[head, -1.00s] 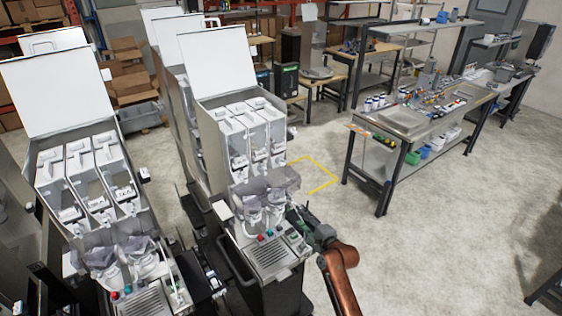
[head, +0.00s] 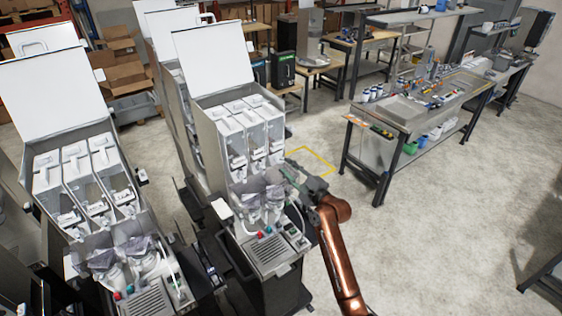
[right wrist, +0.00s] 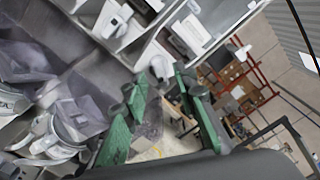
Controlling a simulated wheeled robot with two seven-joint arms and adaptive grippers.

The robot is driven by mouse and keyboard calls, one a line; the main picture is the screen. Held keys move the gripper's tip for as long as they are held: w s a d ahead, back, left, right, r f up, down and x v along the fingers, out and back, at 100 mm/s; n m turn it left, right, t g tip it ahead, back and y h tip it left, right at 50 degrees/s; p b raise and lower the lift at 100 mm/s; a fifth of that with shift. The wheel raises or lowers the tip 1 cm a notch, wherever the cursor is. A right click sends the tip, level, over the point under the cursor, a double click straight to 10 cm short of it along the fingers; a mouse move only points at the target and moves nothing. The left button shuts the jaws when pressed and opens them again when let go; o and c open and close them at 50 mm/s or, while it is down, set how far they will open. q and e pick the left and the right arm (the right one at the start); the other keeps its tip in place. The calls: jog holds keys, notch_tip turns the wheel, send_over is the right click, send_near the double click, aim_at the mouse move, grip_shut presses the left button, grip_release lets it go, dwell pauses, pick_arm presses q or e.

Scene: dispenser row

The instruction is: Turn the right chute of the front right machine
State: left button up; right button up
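The front right machine (head: 203,142) is a grey dispenser with a raised white lid, near the middle of the head view. Its grey translucent chutes hang below the compartments, above white spouts. The right chute (head: 272,178) is partly covered by my right gripper (head: 287,176). The gripper is at the chute's right side, at about its height. My left gripper is not in view.
A similar machine (head: 30,150) stands to the left, with others behind. Below the chutes are a drip grille (head: 268,250) and coloured buttons. A workbench (head: 400,118) with tools stands at the right. The floor (head: 450,230) between is clear.

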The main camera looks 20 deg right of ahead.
aim_at(282, 163)
jog(key=shift+p+x, duration=0.4)
jog(key=shift+x, duration=1.95)
jog(key=shift+f, duration=0.15)
jog(key=shift+c, duration=0.2)
grip_shut()
